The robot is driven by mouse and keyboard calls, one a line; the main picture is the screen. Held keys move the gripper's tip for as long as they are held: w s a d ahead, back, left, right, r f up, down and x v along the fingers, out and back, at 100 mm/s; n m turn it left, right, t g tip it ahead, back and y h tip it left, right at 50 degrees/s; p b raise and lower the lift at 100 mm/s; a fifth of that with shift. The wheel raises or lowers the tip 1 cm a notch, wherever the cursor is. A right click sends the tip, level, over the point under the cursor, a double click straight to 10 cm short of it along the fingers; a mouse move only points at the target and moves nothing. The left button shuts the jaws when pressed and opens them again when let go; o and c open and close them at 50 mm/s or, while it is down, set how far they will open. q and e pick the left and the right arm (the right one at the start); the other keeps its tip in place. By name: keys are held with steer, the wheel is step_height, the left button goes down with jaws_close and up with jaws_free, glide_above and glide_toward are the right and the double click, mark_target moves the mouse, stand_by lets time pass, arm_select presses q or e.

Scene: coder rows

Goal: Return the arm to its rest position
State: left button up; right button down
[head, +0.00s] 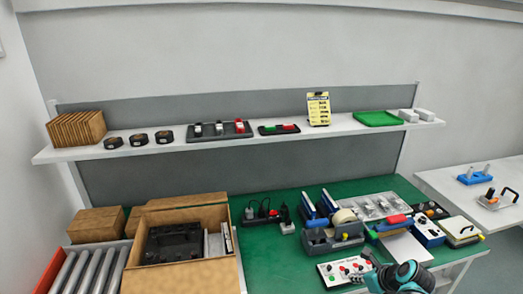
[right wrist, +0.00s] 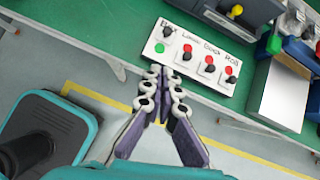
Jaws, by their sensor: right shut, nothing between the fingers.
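My right gripper (right wrist: 163,80) is shut and empty in the right wrist view, its two dark fingers close together with the tips just short of the front edge of a white switch panel (right wrist: 196,58). In the head view the right gripper (head: 369,258) shows at the bottom, right of the same panel (head: 345,270), with its teal wrist below. The panel bears a green button, several red ones and black knobs, with labels above. Whether the fingertips touch the panel or hover above its edge I cannot tell. My left gripper is not in view.
A white shelf (head: 225,138) spans the back. A side table (head: 440,182) stands at right. Grey floor with a yellow line (right wrist: 120,103) lies before the table.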

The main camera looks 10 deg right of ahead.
steer(key=s+a+r+n, duration=0.2)
steer(key=s+a+n, duration=0.3)
steer(key=n, duration=0.5)
steer(key=s+a+r+n+h, duration=0.1)
steer(key=s+a+r+n, duration=0.2)
steer(key=a+n, duration=0.4)
steer(key=s+a+r+n, duration=0.3)
steer(key=s+a+n, duration=0.3)
steer(key=n, duration=0.9)
steer(key=shift+s+a+h, duration=0.25)
steer(key=shift+s+h, duration=0.05)
steer(key=shift+h, duration=0.1)
